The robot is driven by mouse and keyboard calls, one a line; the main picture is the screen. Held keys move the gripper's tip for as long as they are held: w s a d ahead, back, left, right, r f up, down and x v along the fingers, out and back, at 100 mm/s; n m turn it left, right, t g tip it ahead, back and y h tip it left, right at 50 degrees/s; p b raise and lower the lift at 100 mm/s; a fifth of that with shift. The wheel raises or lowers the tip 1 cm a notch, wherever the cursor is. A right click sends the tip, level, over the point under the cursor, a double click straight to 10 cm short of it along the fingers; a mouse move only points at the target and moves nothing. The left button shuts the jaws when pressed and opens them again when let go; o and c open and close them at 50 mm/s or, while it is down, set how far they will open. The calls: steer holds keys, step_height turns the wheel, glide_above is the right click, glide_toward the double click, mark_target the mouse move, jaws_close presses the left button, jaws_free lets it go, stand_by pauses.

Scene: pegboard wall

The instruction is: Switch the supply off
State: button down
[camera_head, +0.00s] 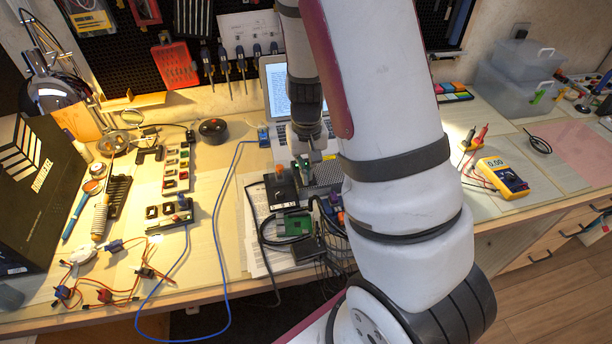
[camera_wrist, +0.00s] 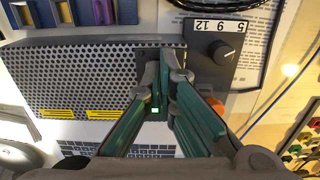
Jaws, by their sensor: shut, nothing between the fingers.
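The supply is a perforated metal box (camera_wrist: 85,80) with yellow labels, lying across the wrist view. In the head view its mesh top (camera_head: 328,173) shows partly behind my arm. A small green light (camera_wrist: 155,110) is lit near its dark right end. My gripper (camera_wrist: 166,62) is shut and empty, with its fingertips over that dark end. It also shows in the head view (camera_head: 309,152), pointing down at the supply. I cannot see a switch; the fingers cover part of the end, and I cannot tell whether they touch it.
A black box with a knob (camera_wrist: 222,52) marked 5, 9, 12 stands close beside the supply's right end. A laptop (camera_head: 274,88) is behind. Cables and a green board (camera_head: 294,225) lie in front. A yellow multimeter (camera_head: 502,177) is at the right.

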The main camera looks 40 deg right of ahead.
steer(key=shift+r+p, duration=2.25)
steer(key=shift+r, duration=1.2)
steer(key=shift+a+r, duration=0.1)
steer(key=shift+r, duration=0.05)
steer(key=s+a+r+n+t+y, duration=0.1)
steer(key=s+a+r, duration=0.25)
steer(key=r, duration=0.45)
steer(key=s+a+r+n+t, duration=0.1)
steer(key=s+a+r, duration=0.1)
steer(key=a+r, duration=0.45)
steer(key=s+a+r+n+t+h, duration=0.1)
steer(key=s+a+r+n+t, duration=0.1)
steer(key=s+r, duration=0.8)
steer(key=s+a, duration=0.1)
steer(key=s, duration=0.3)
steer(key=shift+s+r+n+t, duration=0.15)
steer(key=shift+n+t, duration=0.15)
steer(key=shift+t, duration=0.1)
